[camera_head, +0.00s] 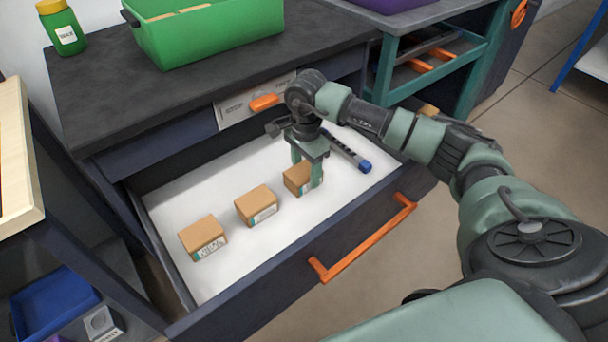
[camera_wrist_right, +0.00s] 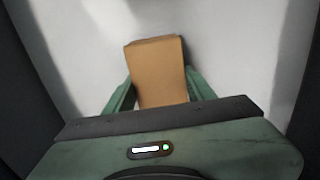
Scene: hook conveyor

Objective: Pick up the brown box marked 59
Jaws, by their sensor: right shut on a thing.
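Three small brown boxes stand in a row in an open drawer in the head view: a left box (camera_head: 203,238), a middle box (camera_head: 256,205) and a right box (camera_head: 294,180). Each has a label on its front; the numbers are too small to read. My right gripper (camera_head: 308,178) reaches down into the drawer and is shut on the right box, a finger on either side. In the right wrist view the held box (camera_wrist_right: 158,72) sits between the green fingers, its label out of sight. I cannot tell whether it touches the drawer floor. My left gripper is not in view.
The drawer (camera_head: 165,205) has a white floor and an orange handle (camera_head: 362,238). A dark pen-like tool with a blue end (camera_head: 364,166) lies behind the right box. A green bin (camera_head: 205,35) and a yellow-lidded green jar (camera_head: 62,28) stand on the dark countertop above.

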